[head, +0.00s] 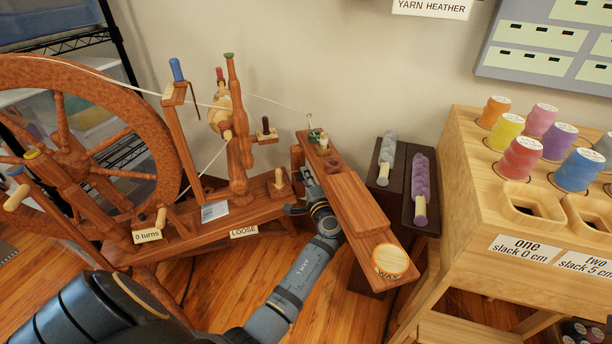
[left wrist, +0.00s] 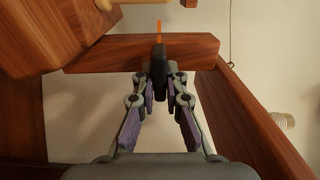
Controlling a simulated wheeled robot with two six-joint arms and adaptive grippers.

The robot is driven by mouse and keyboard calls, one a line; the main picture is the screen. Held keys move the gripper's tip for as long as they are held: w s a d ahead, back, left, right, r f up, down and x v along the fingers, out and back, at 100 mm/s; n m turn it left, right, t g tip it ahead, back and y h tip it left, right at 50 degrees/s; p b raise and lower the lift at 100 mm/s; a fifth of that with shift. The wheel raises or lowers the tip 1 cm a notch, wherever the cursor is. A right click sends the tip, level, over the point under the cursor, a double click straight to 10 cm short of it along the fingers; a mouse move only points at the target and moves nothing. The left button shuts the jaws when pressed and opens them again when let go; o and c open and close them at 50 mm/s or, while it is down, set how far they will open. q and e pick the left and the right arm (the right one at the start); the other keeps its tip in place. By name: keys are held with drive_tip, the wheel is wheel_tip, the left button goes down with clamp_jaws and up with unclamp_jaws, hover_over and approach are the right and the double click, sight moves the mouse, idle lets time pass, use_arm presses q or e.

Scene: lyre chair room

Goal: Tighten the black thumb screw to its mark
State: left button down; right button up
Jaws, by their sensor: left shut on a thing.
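The black thumb screw (left wrist: 160,78) shows in the left wrist view in front of a wooden bar, its flat head standing about upright. A thin orange mark (left wrist: 165,30) stands on or behind the bar just above it, nearly in line with the head. My left gripper (left wrist: 160,88) is shut on the screw, with a finger on each side. In the head view my left gripper (head: 307,180) reaches in beside the spinning wheel's tilted wooden board (head: 350,200). The screw is hidden there. My right gripper is not in view.
The spinning wheel (head: 75,140) stands at left, with tags reading "0 turns" (head: 147,237) and "LOOSE" (head: 244,231). A wax tin (head: 391,261) sits on the board's near end. A wooden yarn stand (head: 470,200) with several spools is at right.

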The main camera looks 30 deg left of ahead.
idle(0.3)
use_arm(q)
drive_tip(key=c, duration=1.4)
unclamp_jaws()
